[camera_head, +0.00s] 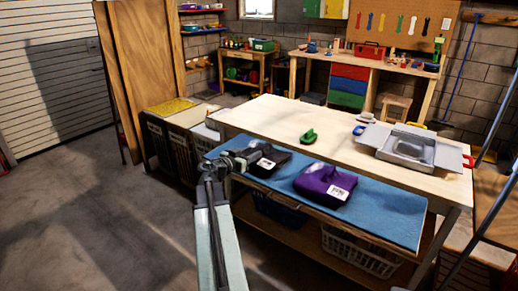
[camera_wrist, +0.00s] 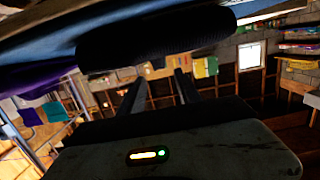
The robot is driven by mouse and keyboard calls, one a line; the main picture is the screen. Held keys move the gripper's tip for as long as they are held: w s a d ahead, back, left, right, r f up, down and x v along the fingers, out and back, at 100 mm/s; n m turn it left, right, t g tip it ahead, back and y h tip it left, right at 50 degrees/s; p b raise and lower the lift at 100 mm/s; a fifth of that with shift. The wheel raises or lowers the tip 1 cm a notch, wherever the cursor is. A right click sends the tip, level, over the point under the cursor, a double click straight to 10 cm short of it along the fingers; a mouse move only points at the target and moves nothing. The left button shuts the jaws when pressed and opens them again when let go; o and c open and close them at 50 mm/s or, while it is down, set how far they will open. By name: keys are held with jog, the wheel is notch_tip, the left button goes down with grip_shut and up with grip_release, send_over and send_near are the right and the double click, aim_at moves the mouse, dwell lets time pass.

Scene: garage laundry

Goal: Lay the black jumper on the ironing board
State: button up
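The black jumper (camera_head: 274,157) is a folded dark bundle with a white label at the left end of the blue-covered board (camera_head: 385,215), seemingly the ironing board. My gripper (camera_head: 238,160) is at the jumper's left side, partly overlapping it. In the wrist view, the two fingers (camera_wrist: 160,78) stand apart with a gap between them. A dark rounded shape, apparently the jumper (camera_wrist: 150,42), fills the top of that view beyond the fingers. I cannot tell whether they touch it. Nothing shows between the fingertips.
A folded purple jumper (camera_head: 318,183) with a white label lies to the right on the board. A white basket (camera_head: 360,250) stands below. Open floor is at left.

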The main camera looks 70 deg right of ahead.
jog(key=shift+v, duration=1.25)
jog(key=w+a+f+n+t+y, duration=0.25)
jog(key=w+a+f, duration=0.25)
jog(key=w+a, duration=0.45)
jog(key=w+a+f+n+t+y, duration=0.1)
jog(key=w+a+f+n+y, duration=0.35)
jog(key=a, duration=0.85)
jog(key=w+a+f+n+t+y, duration=0.1)
jog(key=w+a+f+n, duration=0.2)
jog(key=w+a+f, duration=0.5)
jog(key=a+f+n+y, duration=0.1)
jog(key=a+n+y, duration=0.2)
jog(key=a, duration=1.6)
jog(key=w+a+f+n+y, duration=0.1)
jog(key=a+n+y, duration=0.3)
jog(key=a, duration=1.5)
jog(key=n, duration=0.4)
jog(key=shift+w+f+y, duration=0.2)
jog(key=shift+f+y, duration=0.1)
jog(key=shift+f, duration=0.1)
